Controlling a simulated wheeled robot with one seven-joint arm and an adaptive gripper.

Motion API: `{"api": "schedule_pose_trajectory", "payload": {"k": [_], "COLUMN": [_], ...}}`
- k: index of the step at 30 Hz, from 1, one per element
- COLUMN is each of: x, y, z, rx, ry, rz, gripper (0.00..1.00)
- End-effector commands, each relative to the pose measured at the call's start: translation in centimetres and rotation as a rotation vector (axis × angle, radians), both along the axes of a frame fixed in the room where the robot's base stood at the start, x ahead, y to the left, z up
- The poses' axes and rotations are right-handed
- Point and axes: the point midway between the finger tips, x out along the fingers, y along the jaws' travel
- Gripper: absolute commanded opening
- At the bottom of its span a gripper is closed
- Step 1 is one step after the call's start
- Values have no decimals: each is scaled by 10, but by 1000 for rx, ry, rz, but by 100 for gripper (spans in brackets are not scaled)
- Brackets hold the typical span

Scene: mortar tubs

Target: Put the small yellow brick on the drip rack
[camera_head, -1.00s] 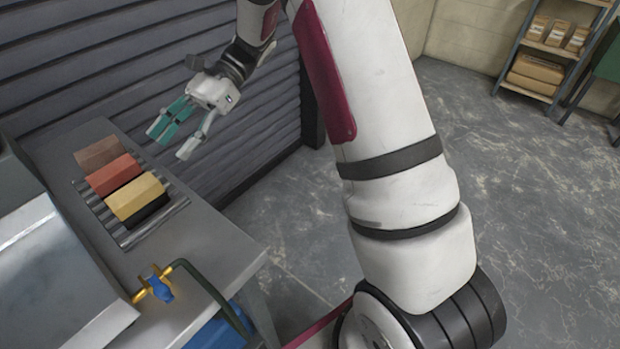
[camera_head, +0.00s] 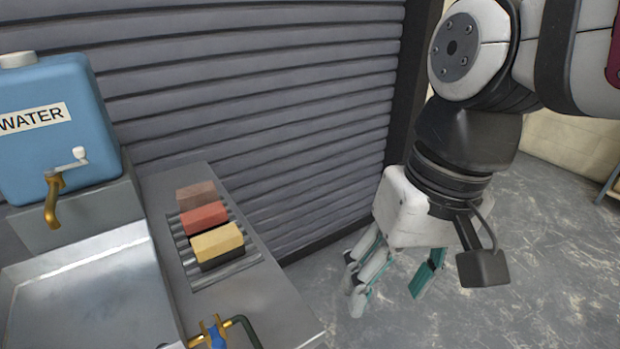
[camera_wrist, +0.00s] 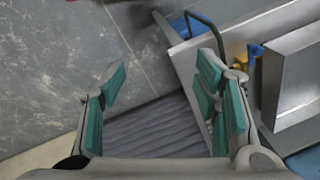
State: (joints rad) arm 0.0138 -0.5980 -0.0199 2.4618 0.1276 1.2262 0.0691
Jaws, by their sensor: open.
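The small yellow brick (camera_head: 217,242) lies on the ribbed metal drip rack (camera_head: 228,273) in the head view, at the end nearest me. A dark band shows under its front side; I cannot tell whether that is shadow or another piece. My gripper (camera_head: 392,291) hangs to the right of the rack, over the floor beyond the bench edge, fingers pointing down. It is open and empty, well apart from the brick. The wrist view shows its teal-padded fingers (camera_wrist: 162,88) spread with nothing between them. No brick shows in the wrist view.
A red brick (camera_head: 204,217) and a brown brick (camera_head: 197,194) sit in a row behind the yellow one. A metal sink (camera_head: 85,290), blue water container (camera_head: 50,130) and brass valve (camera_head: 213,333) stand nearby. A slatted wall (camera_head: 280,130) rises behind the bench.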

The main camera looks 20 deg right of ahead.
Motion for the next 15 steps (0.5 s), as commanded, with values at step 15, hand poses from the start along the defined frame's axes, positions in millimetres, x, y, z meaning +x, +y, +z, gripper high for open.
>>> {"api": "schedule_pose_trajectory", "payload": {"k": [15], "x": [-24], "y": [-23], "z": [-11], "rx": [-140], "ry": [-133], "rz": [126], "gripper": [56]}}
